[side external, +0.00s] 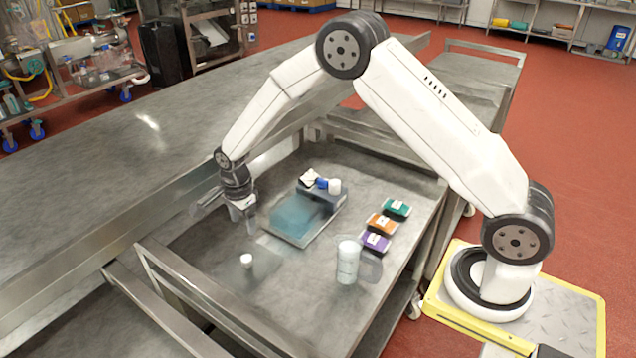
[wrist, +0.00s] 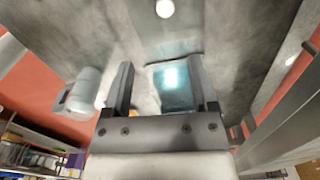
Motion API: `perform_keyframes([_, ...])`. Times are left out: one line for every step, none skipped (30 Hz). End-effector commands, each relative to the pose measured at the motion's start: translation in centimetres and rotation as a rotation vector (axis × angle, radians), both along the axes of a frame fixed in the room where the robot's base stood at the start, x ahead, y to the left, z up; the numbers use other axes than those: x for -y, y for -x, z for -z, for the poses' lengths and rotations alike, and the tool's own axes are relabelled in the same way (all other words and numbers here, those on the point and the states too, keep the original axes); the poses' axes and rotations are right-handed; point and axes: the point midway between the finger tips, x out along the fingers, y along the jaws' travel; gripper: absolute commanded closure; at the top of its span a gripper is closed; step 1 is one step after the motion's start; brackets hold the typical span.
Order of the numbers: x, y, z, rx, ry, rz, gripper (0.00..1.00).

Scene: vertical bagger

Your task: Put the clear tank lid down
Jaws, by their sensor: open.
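The clear tank lid (side external: 262,266) is a faint see-through sheet with a white round knob. It lies on the steel table, front left of the tank. In the wrist view the lid's white knob (wrist: 165,8) is at the top edge, beyond my fingertips. My gripper (side external: 248,226) is open and empty, pointing down above and behind the knob and apart from it. In the wrist view my gripper (wrist: 160,68) shows its two fingers spread. The tank (side external: 295,217) with blue liquid stands right of my gripper; the tank also shows between the fingers in the wrist view (wrist: 173,90).
A white jug (side external: 347,263) stands right of the lid. Green (side external: 396,208), orange (side external: 381,224) and purple (side external: 375,241) packs lie in a row behind it. A grey unit with small items (side external: 321,190) stands at the tank's back. A raised steel counter (side external: 120,180) runs along the left.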

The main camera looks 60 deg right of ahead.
Motion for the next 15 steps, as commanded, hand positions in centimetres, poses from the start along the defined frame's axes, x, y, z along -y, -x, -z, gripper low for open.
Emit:
perform_keyframes([0.2, 0.5, -0.8, 0.009, 0.000, -0.046, 0.25])
perform_keyframes([0.3, 0.8, -1.1, 0.012, 0.001, -0.080, 0.25])
perform_keyframes([0.5, 1.3, -1.6, 0.019, 0.003, -0.131, 0.25])
perform_keyframes([0.6, 1.7, -2.1, 0.025, 0.004, -0.170, 0.25])
perform_keyframes([0.7, 2.1, -2.5, 0.030, 0.005, -0.211, 0.25])
perform_keyframes([0.9, 2.8, -3.1, 0.037, 0.007, -0.268, 0.25])
perform_keyframes([1.0, 3.2, -3.5, 0.043, 0.010, -0.313, 0.25])
perform_keyframes([1.1, 3.7, -3.9, 0.049, 0.012, -0.356, 0.25])
perform_keyframes([1.3, 4.4, -4.4, 0.056, 0.016, -0.415, 0.25])
perform_keyframes([1.4, 5.0, -4.8, 0.061, 0.019, -0.461, 0.25])
perform_keyframes([1.5, 5.5, -5.2, 0.067, 0.023, -0.504, 0.25])
perform_keyframes([1.6, 6.2, -5.7, 0.074, 0.028, -0.563, 0.25])
perform_keyframes([1.7, 6.7, -6.0, 0.080, 0.032, -0.608, 0.25])
perform_keyframes([1.9, 7.3, -6.3, 0.085, 0.037, -0.652, 0.25])
perform_keyframes([2.0, 8.1, -6.8, 0.092, 0.043, -0.711, 0.25])
